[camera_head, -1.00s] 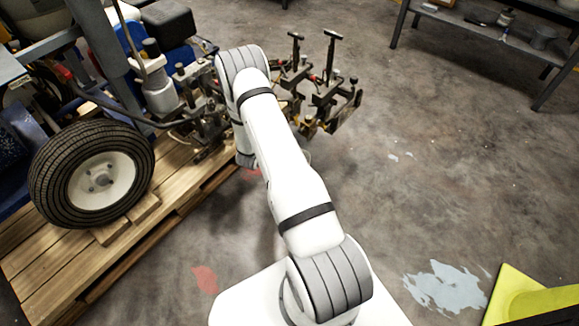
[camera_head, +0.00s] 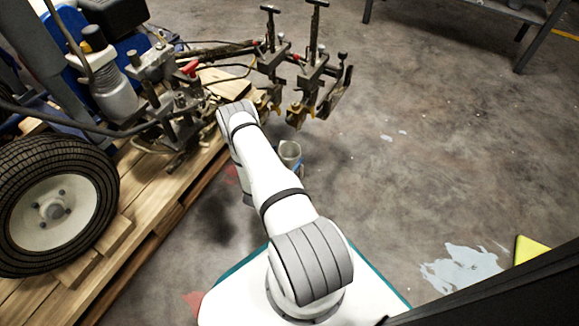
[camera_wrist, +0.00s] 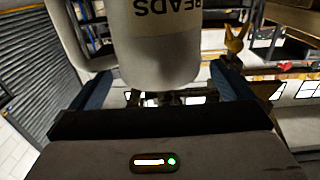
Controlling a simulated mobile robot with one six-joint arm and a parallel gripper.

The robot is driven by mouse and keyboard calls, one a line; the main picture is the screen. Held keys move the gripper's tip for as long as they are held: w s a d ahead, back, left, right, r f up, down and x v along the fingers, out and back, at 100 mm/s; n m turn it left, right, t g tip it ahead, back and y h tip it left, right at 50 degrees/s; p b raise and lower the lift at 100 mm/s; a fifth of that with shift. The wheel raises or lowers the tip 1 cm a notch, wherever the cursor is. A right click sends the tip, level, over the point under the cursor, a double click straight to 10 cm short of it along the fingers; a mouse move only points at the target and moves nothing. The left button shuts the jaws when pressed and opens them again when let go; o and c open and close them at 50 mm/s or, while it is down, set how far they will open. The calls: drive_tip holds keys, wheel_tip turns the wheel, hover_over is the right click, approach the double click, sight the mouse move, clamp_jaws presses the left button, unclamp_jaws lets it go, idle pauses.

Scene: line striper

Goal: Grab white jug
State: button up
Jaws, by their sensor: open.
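A pale white jug-like container (camera_wrist: 160,45) with dark lettering fills the top middle of the wrist view; its upper part is cut off by the frame. My gripper (camera_wrist: 162,78) is open, with one dark blue finger on each side of this container. Gaps show beside it, and I cannot tell how deep it sits between the fingers. My gripper is not clearly visible there behind my arm.
The striping machine (camera_head: 175,100) with its wheel (camera_head: 52,210) stands on a wooden pallet (camera_head: 150,235) at the left. Its metal bracket assembly (camera_head: 300,85) sticks out beyond my arm. A table (camera_head: 500,12) is at the top right. The floor at the right is mostly clear.

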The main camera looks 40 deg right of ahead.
drive_tip(key=b+x, duration=0.1)
drive_tip(key=x, duration=0.2)
drive_tip(key=shift+d+f, duration=0.1)
drive_tip(key=shift+c, duration=0.2)
drive_tip(key=c, duration=1.9)
